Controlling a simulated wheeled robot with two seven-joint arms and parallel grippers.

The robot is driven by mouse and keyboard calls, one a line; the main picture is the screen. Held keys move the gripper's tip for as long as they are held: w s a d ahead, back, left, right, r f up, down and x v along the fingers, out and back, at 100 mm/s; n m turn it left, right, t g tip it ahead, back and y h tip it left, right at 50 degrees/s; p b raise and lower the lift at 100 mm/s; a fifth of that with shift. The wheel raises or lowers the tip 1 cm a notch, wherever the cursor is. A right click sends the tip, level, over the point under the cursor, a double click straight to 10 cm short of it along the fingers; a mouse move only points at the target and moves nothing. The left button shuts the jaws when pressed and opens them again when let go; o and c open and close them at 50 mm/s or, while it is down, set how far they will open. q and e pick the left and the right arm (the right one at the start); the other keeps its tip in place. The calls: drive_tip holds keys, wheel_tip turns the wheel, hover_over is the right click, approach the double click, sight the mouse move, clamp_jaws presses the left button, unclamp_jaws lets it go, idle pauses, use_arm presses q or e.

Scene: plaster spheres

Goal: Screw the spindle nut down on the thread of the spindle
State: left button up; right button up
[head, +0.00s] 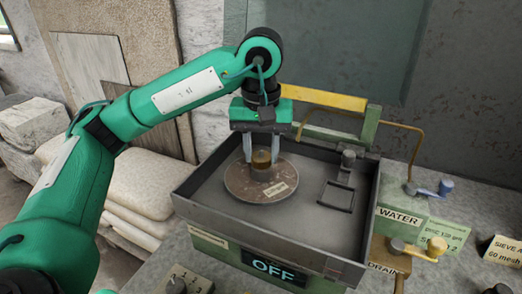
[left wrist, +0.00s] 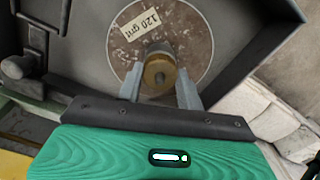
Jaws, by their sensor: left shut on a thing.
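A round brown grinding disc (head: 240,186) with a "120 grit" label lies flat in a dark square basin (head: 305,215); the disc also shows in the left wrist view (left wrist: 197,35). The brass spindle nut (head: 261,157) stands at the disc's centre and shows end-on in the left wrist view (left wrist: 158,80). The spindle's end (left wrist: 160,78) shows as a small spot in the nut's middle; its thread is hidden. My left gripper (head: 262,162) points down from above, shut on the nut with one finger on each side. My right gripper is not in view.
The basin's raised walls surround the disc. A dark bracket with a frame (head: 338,193) stands at the basin's right. Water (head: 430,189) and drain (head: 415,250) levers are on the right, and an "OFF" display (head: 273,267) is in front. White sacks (head: 150,185) lie left.

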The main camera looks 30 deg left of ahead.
use_arm(q)
drive_tip(key=m, duration=0.6)
drive_tip(key=shift+s, duration=0.1)
drive_tip(key=o, duration=1.1)
drive_tip(key=shift+s, duration=0.15)
drive_tip(key=shift+c, duration=1.1)
